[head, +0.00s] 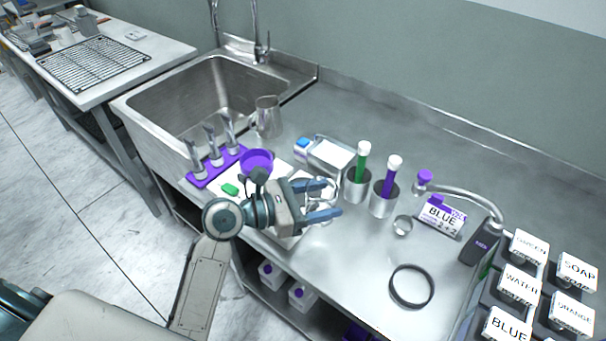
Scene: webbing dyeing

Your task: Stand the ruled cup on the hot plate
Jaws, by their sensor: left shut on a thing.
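My left gripper (325,200) reaches in over the counter, with its two fingers pointing right. It is shut on a clear, see-through cup (318,184), which seems to be the ruled cup; the fingers cover much of it and its markings are too small to read. Below and behind the gripper is a pale, flat-topped slab (290,241), largely hidden by my arm. I cannot tell whether this slab is the hot plate. I cannot tell whether the cup touches anything beneath it. My right gripper is not in view.
Two steel cups with a green tube (363,149) and a purple tube (391,177) stand just right of the gripper.

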